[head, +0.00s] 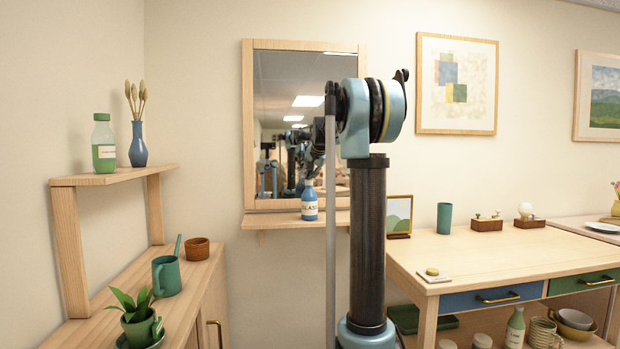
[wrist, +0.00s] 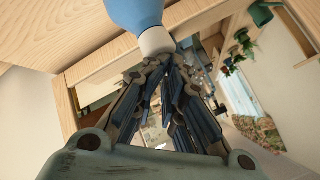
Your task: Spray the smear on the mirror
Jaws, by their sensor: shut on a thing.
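The wood-framed mirror (head: 283,80) hangs on the back wall above a narrow wooden shelf (head: 270,221). I cannot make out the smear; my arm hides part of the glass. A blue bottle (head: 310,204) with a pale label reading "GLASS" is upright at the shelf, below the mirror; I cannot tell whether its base touches the shelf. In the wrist view, the blue body (wrist: 132,12) and pale top (wrist: 156,41) of the bottle are at the fingertips of my gripper (wrist: 162,70). My gripper is shut on the bottle at its top.
A wooden desk (head: 470,262) stands at right, with a small picture frame (head: 399,214) and green cup (head: 444,218) on it.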

